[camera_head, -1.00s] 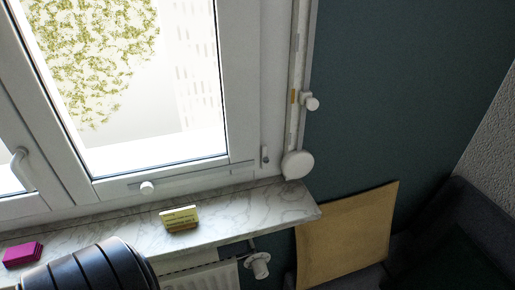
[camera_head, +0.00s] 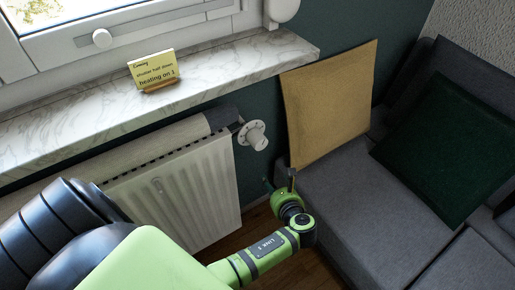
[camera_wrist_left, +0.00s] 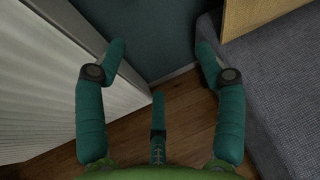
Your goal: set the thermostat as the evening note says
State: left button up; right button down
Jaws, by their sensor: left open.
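The evening note (camera_head: 153,69) is a yellow card in a wooden holder on the sill. It reads "Evening", "shutter half down", "heating on 1". The thermostat (camera_head: 254,136) is a white round knob at the upper right end of the radiator; its dial marks are too small to read. My left gripper (camera_head: 282,184) is below and right of the thermostat, apart from it, beside the sofa. In the left wrist view the gripper (camera_wrist_left: 161,70) has its teal fingers spread, with nothing between them. The thermostat is not seen there. My right gripper is not in view.
The white radiator (camera_head: 185,195) hangs under the marble sill (camera_head: 230,62). A grey sofa (camera_head: 350,200) with a tan cushion (camera_head: 330,100) and a dark green cushion (camera_head: 450,145) stands at right. Wooden floor (camera_wrist_left: 180,105) shows between radiator and sofa.

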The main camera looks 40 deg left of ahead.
aim_at(262, 146)
pick_arm(q)
jog(key=r+y+b, duration=0.2)
jog(key=r, duration=0.2)
jog(key=a+r+y+b, duration=0.1)
jog(key=r+y+b, duration=0.1)
jog(key=r, duration=0.2)
jog(key=r+g+y+b, duration=0.1)
jog(key=r+y+b, duration=0.1)
jog(key=r, duration=0.2)
jog(key=shift+s+a+r+y, duration=0.15)
jog(key=shift+a+r+y, duration=0.2)
jog(key=shift+r+y, duration=0.05)
jog(key=shift+n, duration=0.3)
jog(key=b+x, duration=0.1)
jog(key=x, duration=0.4)
jog(key=shift+a+r, duration=0.2)
jog(key=shift+a, duration=0.05)
jog(key=shift+w+a, duration=0.3)
jog(key=shift+a, duration=0.4)
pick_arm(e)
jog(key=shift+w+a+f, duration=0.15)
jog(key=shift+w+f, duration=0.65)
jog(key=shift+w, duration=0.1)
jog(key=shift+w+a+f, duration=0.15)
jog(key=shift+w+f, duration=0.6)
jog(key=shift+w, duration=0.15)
pick_arm(q)
jog(key=c, duration=1.1)
